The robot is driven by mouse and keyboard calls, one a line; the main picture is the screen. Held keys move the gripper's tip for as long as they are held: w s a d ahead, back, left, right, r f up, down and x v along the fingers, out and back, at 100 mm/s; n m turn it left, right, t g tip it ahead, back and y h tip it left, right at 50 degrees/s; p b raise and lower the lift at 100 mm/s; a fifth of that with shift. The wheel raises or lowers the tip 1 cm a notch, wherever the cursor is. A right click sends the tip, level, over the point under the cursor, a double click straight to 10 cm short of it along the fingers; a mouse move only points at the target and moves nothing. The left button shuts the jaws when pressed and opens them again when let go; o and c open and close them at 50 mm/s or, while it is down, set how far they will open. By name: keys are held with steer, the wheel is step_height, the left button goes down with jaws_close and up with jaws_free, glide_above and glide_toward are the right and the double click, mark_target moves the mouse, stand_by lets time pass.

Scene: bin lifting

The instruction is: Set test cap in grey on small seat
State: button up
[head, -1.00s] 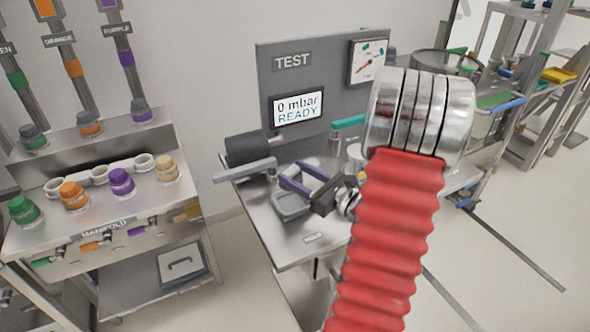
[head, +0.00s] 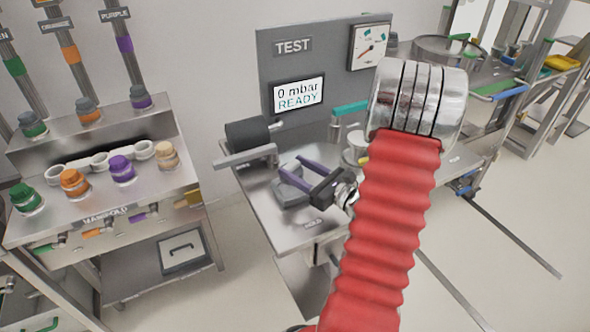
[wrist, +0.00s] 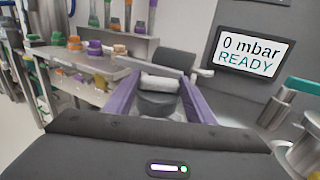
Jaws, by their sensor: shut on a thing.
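My gripper (head: 296,166) has purple fingers and a dark body, and stands low over the test bench at the left of my red bellows arm. In the wrist view my gripper (wrist: 160,78) is shut on a grey cap (wrist: 158,103), with a paler grey part at the fingertips. In the head view the fingers largely hide this cap. A grey square pad (head: 290,196) lies just below the fingers, near the HOLD label. I cannot tell which spot is the small seat. Any contact beneath the cap is hidden.
The TEST panel (head: 385,75) stands behind, its screen reading 0 mbar READY. A dark cylinder (head: 248,134) with a metal bar is close behind the fingers. A teal-handled fitting (head: 350,108) stands right of them. The manifold (head: 100,200) with coloured caps is at left.

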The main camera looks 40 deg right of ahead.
steer(key=shift+s+f, duration=0.15)
steer(key=shift+f, duration=0.1)
stand_by(0.8)
steer(key=shift+f, duration=2.05)
stand_by(1.2)
stand_by(0.4)
steer(key=o, duration=1.7)
steer(key=shift+r, duration=0.15)
steer(key=shift+r, duration=4.35)
